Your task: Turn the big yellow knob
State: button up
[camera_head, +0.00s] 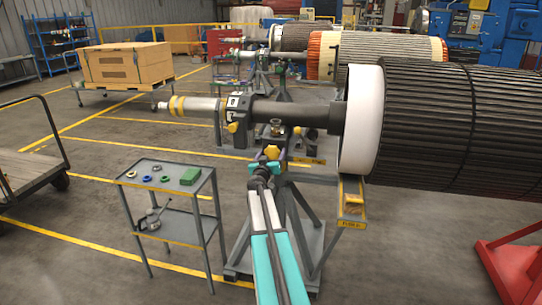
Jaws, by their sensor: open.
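Several yellow knobs show on the rotor stand. A yellow knob (272,152) sits just beyond the end of my arm, at the top of the stand's front legs, and looks like the largest. Another yellow knob (232,127) is on the left side of the dark bearing clamp (239,107), and a smaller one (297,130) is further right. My gripper (266,162) is open, right below and in front of the first knob. The fingertips are small and partly hidden by my wrist; I cannot tell whether they touch the knob.
The rotor shaft (290,111) and large ribbed rotor (455,115) lie above and right of my gripper. A grey tool cart (150,172) with rings and a green box stands left. A red stand (515,265) is at lower right. The floor between cart and trolley is clear.

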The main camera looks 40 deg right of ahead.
jog(key=c, duration=1)
jog(key=shift+a, duration=0.2)
jog(key=shift+c, duration=0.3)
jog(key=shift+d, duration=0.15)
jog(key=shift+m+p, duration=0.35)
jog(key=shift+m, duration=0.15)
